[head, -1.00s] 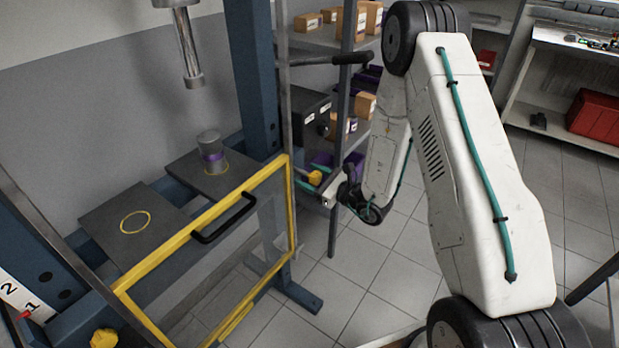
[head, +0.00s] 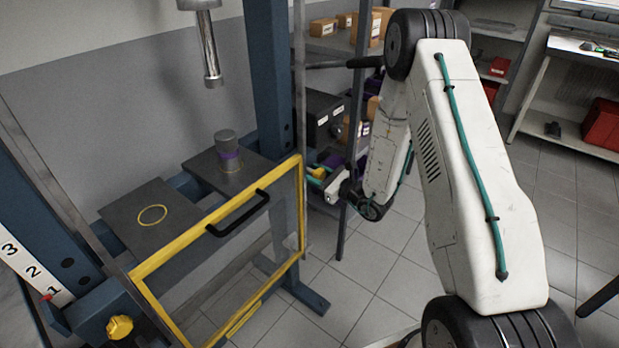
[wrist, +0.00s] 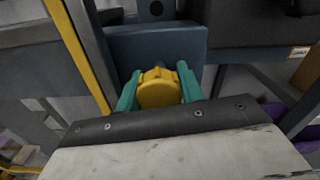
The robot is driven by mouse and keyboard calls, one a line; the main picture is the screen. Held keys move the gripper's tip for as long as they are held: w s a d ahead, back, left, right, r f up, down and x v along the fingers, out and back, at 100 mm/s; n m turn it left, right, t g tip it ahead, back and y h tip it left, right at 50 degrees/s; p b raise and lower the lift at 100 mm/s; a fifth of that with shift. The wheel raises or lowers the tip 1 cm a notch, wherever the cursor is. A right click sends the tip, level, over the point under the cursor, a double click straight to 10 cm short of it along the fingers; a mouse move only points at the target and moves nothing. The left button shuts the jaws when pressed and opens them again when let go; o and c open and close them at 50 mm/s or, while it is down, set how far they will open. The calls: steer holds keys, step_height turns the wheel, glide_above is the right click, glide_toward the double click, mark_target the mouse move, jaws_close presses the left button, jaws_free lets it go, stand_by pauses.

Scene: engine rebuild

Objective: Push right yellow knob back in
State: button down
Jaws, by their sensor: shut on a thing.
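The right yellow knob (wrist: 158,88) sits between the two teal fingers of my gripper (wrist: 158,92) in the wrist view, in front of a blue steel beam (wrist: 150,45) of the press. My gripper is shut on this knob. How far the knob stands out from the beam is hard to tell. In the head view the knob (head: 318,172) is a small yellow patch just right of the yellow-framed guard, and my gripper (head: 320,178) is partly hidden by my wrist. A second yellow knob (head: 119,327) is on the press's left side.
The yellow-framed guard (head: 226,221) with its black handle (head: 237,214) stands left of my gripper. A grey metal cylinder with a purple band (head: 228,157) stands on a press plate. Shelves with boxes (head: 323,27) are close behind my arm. The tiled floor (head: 400,270) is open at front.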

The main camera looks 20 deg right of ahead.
steer(key=c, duration=0.9)
jaws_free()
steer(key=shift+a, duration=0.15)
steer(key=v, duration=0.7)
steer(key=shift+s+d, duration=0.3)
